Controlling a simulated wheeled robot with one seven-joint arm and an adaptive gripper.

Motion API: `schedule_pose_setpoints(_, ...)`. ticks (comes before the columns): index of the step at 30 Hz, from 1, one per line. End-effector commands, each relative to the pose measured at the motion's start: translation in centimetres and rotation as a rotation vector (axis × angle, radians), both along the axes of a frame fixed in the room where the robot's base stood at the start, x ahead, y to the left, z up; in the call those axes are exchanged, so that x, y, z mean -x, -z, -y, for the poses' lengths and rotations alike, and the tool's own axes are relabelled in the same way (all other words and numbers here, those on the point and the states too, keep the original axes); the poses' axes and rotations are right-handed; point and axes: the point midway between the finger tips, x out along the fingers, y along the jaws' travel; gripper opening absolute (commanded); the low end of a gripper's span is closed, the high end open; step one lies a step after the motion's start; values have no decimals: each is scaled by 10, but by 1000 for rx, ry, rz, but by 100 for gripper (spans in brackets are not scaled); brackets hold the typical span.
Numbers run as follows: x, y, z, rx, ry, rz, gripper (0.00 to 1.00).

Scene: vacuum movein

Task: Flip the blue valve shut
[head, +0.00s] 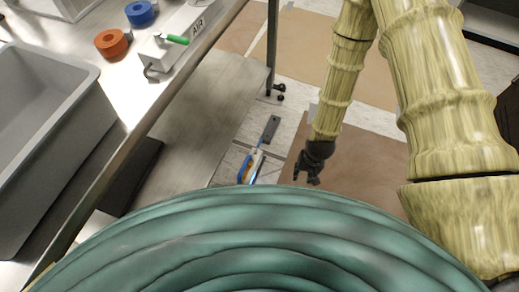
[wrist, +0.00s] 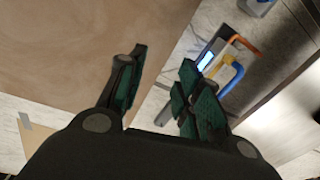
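A blue handle, which looks like the blue valve (head: 246,164), is on a small pale fixture low down beside the bench, in the middle of the head view. In the wrist view the blue valve (wrist: 235,76) is a bent lever at upper right, beside an orange handle (wrist: 242,42) on the same fixture. Whether it is open or shut I cannot tell. My gripper (head: 311,174) is to the right of the fixture and apart from it. In the wrist view my gripper (wrist: 160,88) is open and empty; its right finger overlaps the fixture's lower left.
A metal bench (head: 135,105) at left carries a grey bin (head: 45,120), an orange ring (head: 111,42), a blue ring (head: 140,13) and a white box marked AIR (head: 180,40) with a green handle. A dark grey bar (head: 270,130) lies past the fixture. Brown floor sheets are clear.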

Motion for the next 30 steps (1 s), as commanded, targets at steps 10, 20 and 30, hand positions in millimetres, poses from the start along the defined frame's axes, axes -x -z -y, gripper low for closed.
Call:
schedule_pose_setpoints(10,-73,64,-32,-29,55,11,34)
schedule_pose_setpoints(20,-139,102,-66,-60,105,16,34)
schedule_pose_setpoints(30,-203,131,-104,-94,155,17,34)
